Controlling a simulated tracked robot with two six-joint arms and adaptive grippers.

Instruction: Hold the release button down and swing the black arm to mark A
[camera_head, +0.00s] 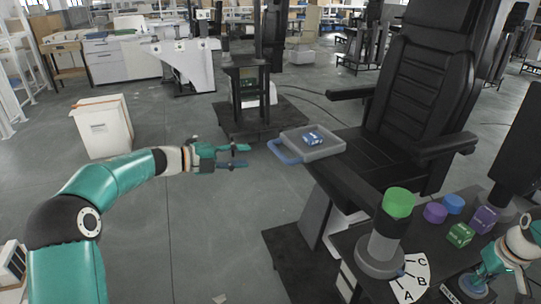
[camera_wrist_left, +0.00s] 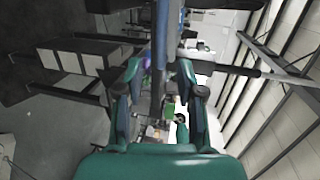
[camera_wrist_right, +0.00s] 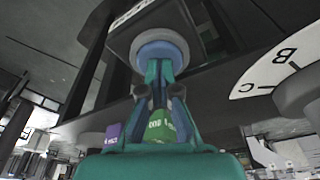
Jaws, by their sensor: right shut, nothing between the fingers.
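A white fan-shaped dial (camera_head: 414,283) marked A, B and C lies beside a round grey base (camera_head: 378,262). A dark upright post with a green top (camera_head: 398,203) stands on that base. My left gripper (camera_head: 245,156) is open and empty over the floor, well left of the dial.
A grey tray (camera_head: 325,152) with a blue item sits by the black chair (camera_head: 428,90).

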